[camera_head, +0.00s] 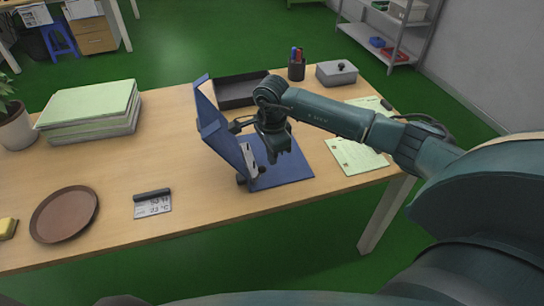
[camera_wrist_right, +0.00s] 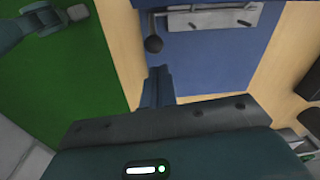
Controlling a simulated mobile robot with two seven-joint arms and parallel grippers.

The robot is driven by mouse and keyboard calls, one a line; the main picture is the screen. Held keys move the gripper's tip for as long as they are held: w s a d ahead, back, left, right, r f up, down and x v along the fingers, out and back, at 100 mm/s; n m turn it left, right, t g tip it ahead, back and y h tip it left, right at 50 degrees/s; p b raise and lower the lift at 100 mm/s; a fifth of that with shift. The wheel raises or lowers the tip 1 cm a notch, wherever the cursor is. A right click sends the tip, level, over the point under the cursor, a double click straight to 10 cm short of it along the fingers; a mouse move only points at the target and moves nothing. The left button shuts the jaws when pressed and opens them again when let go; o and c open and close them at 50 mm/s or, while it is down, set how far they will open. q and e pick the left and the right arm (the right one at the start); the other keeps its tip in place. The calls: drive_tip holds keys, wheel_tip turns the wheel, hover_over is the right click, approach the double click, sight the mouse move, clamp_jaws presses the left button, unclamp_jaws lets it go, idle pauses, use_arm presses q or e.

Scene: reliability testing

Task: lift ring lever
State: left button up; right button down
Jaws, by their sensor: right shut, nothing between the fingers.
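A blue ring binder (camera_head: 285,172) lies open on the desk, with one cover flat and the other part raised and tilted at its left. Its metal ring mechanism (camera_head: 249,158) sits near the fold, with a dark round lever knob (camera_head: 241,180) at the near end. In the right wrist view the binder (camera_wrist_right: 215,55), the metal mechanism (camera_wrist_right: 200,20) and the knob (camera_wrist_right: 153,43) show near the top. My right gripper (camera_head: 280,156) is above the flat cover, shut and empty. In the wrist view its fingertips (camera_wrist_right: 159,72) are close to the knob, apart from it in the picture.
A black tray (camera_head: 236,103), pen cup (camera_head: 296,70) and grey box (camera_head: 337,80) stand behind the binder. Green papers (camera_head: 355,157) lie at right.

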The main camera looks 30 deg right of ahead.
wheel_tip(320, 180, up, 12)
drive_tip(key=shift+s+a+r+b, duration=0.2)
drive_tip(key=shift+s+b, duration=0.1)
drive_tip(key=shift+b, duration=0.15)
drive_tip(key=shift+f, duration=0.1)
